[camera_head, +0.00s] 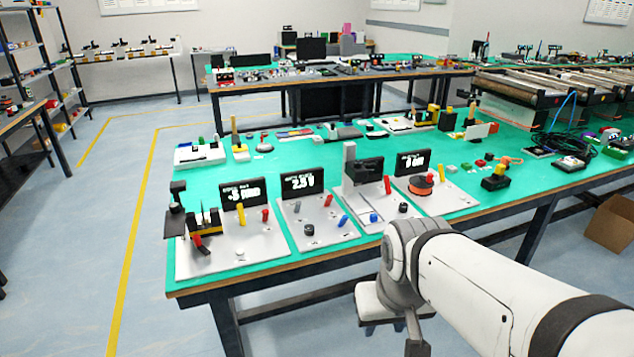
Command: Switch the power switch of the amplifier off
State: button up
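Several light grey panels with black displays stand along the near edge of the green-topped table. None carries a readable amplifier label, so I cannot tell which one is the amplifier. Switch positions are too small to tell.
The green table (290,147) bears more devices behind the panels and tangled black cables (590,150) at the right. A second table (260,88) stands behind. A cardboard box (611,224) is on the floor at the right. The floor left of the table is clear.

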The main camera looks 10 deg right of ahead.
aim_at(330, 197)
jog(key=u, duration=0.05)
jog(key=i, duration=1)
jog(key=z, duration=0.1)
jog(key=k, duration=0.5)
jog(key=u, duration=0.3)
jog(key=i, duration=0.5)
jog(key=u, duration=0.1)
